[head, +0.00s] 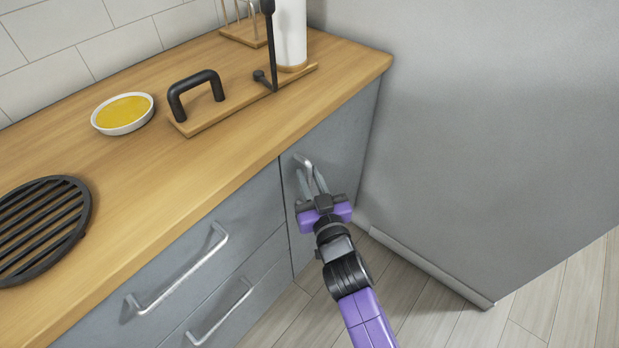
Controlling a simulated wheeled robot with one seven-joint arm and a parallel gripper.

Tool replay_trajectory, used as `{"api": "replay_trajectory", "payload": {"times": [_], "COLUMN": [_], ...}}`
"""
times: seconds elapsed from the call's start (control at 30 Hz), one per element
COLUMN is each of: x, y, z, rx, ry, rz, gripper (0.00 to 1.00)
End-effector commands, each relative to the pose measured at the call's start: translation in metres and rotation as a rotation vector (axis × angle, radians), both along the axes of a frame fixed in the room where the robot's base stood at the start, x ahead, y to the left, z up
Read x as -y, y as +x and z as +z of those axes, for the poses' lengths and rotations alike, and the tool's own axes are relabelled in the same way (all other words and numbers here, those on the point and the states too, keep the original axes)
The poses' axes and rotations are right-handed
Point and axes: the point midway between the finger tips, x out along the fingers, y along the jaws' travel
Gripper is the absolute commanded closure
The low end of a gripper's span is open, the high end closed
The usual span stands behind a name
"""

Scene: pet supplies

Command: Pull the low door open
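The low door (335,150) is a grey cabinet front under the right end of the wooden counter. It looks shut, level with the drawer fronts beside it. Its silver handle (302,160) is near the door's upper left. My gripper (309,174) is in front of the door, with its two grey fingers apart and pointing at the handle. The fingertips are at the handle, which seems to lie between them. I cannot tell whether they touch it. The lower part of the handle is hidden by the fingers and the purple gripper body.
Two drawers with silver handles (180,274) are left of the door. A tall grey panel (480,120) stands close on the right. The counter (150,180) holds a bowl (122,128), a black grate (42,228) and a board with a black handle. Floor (420,310) is clear below.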

Motion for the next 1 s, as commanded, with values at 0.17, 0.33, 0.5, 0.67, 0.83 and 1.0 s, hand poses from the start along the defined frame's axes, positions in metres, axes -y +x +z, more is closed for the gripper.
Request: {"api": "replay_trajectory", "payload": {"times": [0.17, 0.33, 0.5, 0.67, 0.83, 1.0], "x": [0.0001, 0.0001, 0.0, -0.0001, -0.0002, -0.0003], "y": [-0.0002, -0.0003, -0.0004, -0.0004, -0.0005, -0.0005], "z": [0.0002, 0.0002, 0.0003, 0.0003, 0.0003, 0.0003], "rx": [0.0, 0.001, 0.001, 0.001, 0.001, 0.001], "ry": [0.0, 0.0, 0.0, 0.0, 0.0, 0.0], "rz": [0.0, 0.0, 0.0, 0.001, 0.001, 0.001], "gripper": [0.95, 1.0, 1.0, 1.0, 1.0, 1.0]}}
